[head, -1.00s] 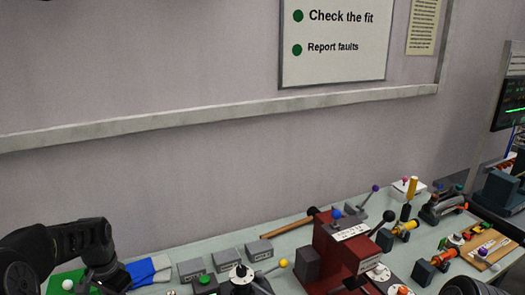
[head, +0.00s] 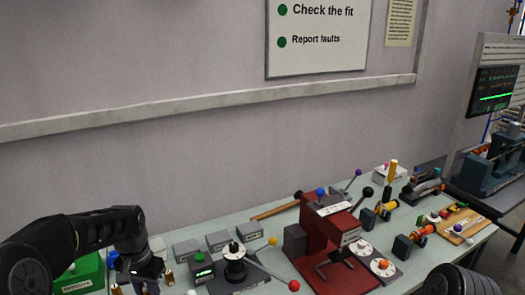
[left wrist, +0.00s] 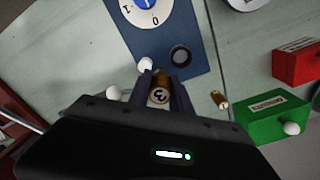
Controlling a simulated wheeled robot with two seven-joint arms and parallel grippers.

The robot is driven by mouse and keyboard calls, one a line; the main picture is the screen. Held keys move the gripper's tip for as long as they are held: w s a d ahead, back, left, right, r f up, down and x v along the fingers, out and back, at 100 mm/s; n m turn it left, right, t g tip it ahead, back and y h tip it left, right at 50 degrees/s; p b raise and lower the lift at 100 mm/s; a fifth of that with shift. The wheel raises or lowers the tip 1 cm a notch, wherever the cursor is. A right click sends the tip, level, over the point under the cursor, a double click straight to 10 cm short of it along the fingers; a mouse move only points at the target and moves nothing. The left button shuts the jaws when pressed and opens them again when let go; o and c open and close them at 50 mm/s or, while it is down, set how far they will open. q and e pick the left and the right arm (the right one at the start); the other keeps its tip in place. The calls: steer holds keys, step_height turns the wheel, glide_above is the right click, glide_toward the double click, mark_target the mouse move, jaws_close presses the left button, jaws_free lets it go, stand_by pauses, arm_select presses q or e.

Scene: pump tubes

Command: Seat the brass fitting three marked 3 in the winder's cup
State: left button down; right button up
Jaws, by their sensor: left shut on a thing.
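My left gripper (left wrist: 163,88) is shut on a brass fitting (left wrist: 159,96) whose end shows a 3 in the left wrist view. The fitting is held between the two dark fingers, over the near edge of a blue plate (left wrist: 188,28). A dark round cup (left wrist: 180,56) sits on that plate, just beyond and right of the held fitting, apart from it in the picture. A white dial marked 1 and 0 is on the same plate. In the head view my left gripper (head: 148,284) is at the lower left. My right gripper is not in view.
Another brass fitting (left wrist: 220,100) stands right of the fingers. A green box (left wrist: 270,115) and a red box (left wrist: 298,62) are farther right. In the head view, grey boxes (head: 219,241), a lever device (head: 234,268) and a red machine (head: 325,240) stand to the right.

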arm_select(q)
steer(key=d+r+n, duration=0.1)
steer(key=d+r, duration=0.1)
steer(key=d, duration=0.9)
steer(key=shift+n, duration=0.3)
steer(key=f+b, duration=0.4)
steer(key=shift+w+d+f+b, duration=0.2)
steer(key=shift+d+f+b, duration=0.1)
steer(key=shift+f, duration=0.1)
steer(key=shift+r, duration=0.1)
